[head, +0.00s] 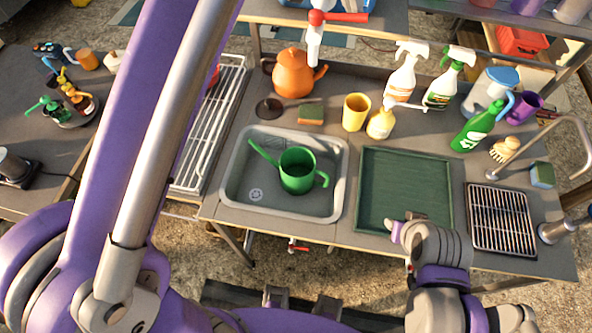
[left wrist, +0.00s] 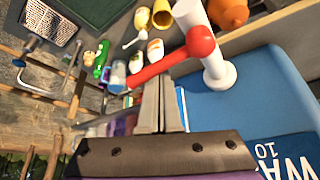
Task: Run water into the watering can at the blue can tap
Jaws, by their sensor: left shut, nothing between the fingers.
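The green watering can (head: 297,170) stands upright in the grey sink basin (head: 230,193), its spout to the left and its handle to the right. The blue can (head: 352,5) is cut off at the top of the head view. Its white tap (head: 314,45) has a red lever (head: 340,17) pointing right. The left wrist view shows the blue can (left wrist: 250,105), the white tap (left wrist: 212,60) and the red lever (left wrist: 175,65) closely. My left gripper (left wrist: 162,82) is shut and empty, its tips by the lever; contact is unclear. I see no water running. My right gripper's fingers do not show.
Behind the sink are an orange kettle (head: 292,75), a yellow cup (head: 355,112) and spray bottles (head: 405,75). A green tray (head: 405,190) and a rack (head: 500,217) lie to the right. A curved metal tap (head: 560,120) rises at the right edge.

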